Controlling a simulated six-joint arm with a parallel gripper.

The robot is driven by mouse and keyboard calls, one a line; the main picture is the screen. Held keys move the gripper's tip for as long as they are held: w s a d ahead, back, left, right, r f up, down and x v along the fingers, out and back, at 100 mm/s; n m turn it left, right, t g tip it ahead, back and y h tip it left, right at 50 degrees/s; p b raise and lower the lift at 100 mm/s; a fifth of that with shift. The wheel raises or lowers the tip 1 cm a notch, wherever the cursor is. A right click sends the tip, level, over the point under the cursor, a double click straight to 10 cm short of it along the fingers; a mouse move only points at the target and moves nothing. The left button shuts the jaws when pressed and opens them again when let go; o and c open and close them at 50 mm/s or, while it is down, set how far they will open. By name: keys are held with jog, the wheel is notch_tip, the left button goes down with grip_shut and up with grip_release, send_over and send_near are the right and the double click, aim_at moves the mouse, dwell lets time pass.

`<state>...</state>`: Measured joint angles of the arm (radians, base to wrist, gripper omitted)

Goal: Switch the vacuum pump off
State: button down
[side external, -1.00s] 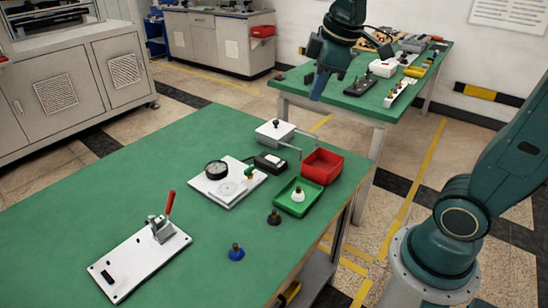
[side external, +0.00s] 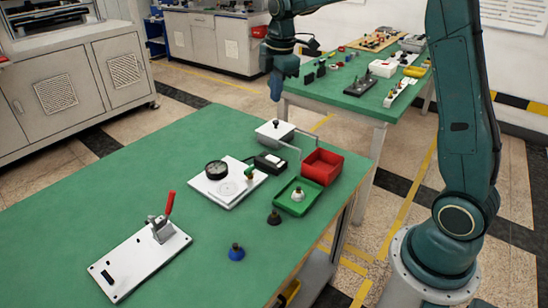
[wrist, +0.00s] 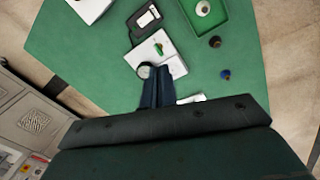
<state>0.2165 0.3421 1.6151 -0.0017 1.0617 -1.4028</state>
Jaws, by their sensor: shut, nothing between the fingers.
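A small black box with a white top (side external: 270,163), which looks like the vacuum pump, sits on the green bench between a white gauge plate (side external: 226,188) and a red bin (side external: 322,167). It also shows near the top of the wrist view (wrist: 147,18). Its switch position is too small to tell. My gripper (side external: 276,93) is shut and empty, pointing down in the air above the bench's far side, apart from the box. In the wrist view my blue fingers (wrist: 160,72) overlap the gauge plate (wrist: 152,46).
A white box with a black knob (side external: 276,133) and bent rail stand close behind. A green tray (side external: 285,204), black knob (side external: 274,217), blue knob (side external: 236,252) and red-handled clamp plate (side external: 140,262) are on the bench. The left of the bench is clear.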

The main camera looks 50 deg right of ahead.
aim_at(270, 157)
jog(key=w+d+f+n+g, duration=0.1)
jog(key=w+d+f+n, duration=0.3)
jog(key=f, duration=0.5)
jog(key=shift+w+d+f, duration=0.25)
jog(key=shift+w+d, duration=0.45)
jog(key=shift+w, duration=0.55)
jog(key=shift+f, duration=0.15)
notch_tip(270, 157, down, 14)
jog(key=shift+r, duration=0.2)
jog(key=shift+f, duration=0.2)
jog(key=shift+s, duration=0.1)
jog(key=shift+s+r, duration=0.3)
jog(key=shift+s, duration=0.3)
